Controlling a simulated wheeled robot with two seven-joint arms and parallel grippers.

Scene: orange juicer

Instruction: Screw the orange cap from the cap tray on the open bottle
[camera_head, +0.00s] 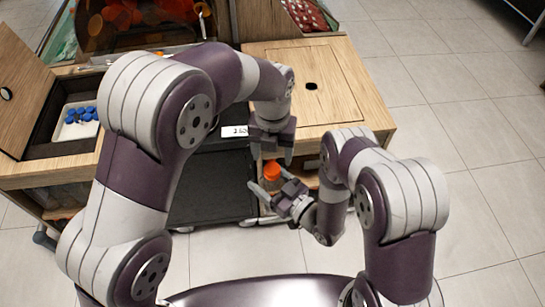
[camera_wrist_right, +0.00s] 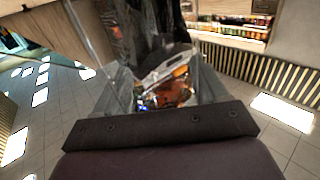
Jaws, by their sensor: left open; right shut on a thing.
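My right gripper (camera_head: 270,192) is shut around a small bottle, in front of the cart. The orange cap (camera_head: 271,170) shows at the bottle's top; whether it is screwed down or only resting there, I cannot tell. My left gripper (camera_head: 272,156) points down, open, just above the cap, its fingers spread to either side and apart from it. The bottle's body is mostly hidden by my right gripper in the head view. In the right wrist view a large clear shape (camera_wrist_right: 165,75), seemingly the bottle, fills the middle, with blurred orange and white seen through it.
A white cap tray (camera_head: 66,132) with several blue caps sits in the open compartment at left, its wooden lid (camera_head: 20,75) raised. The wooden countertop (camera_head: 345,85) at right is clear. A price label (camera_head: 235,131) is on the cart's front, and a dark shelf (camera_head: 212,190) lies below.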

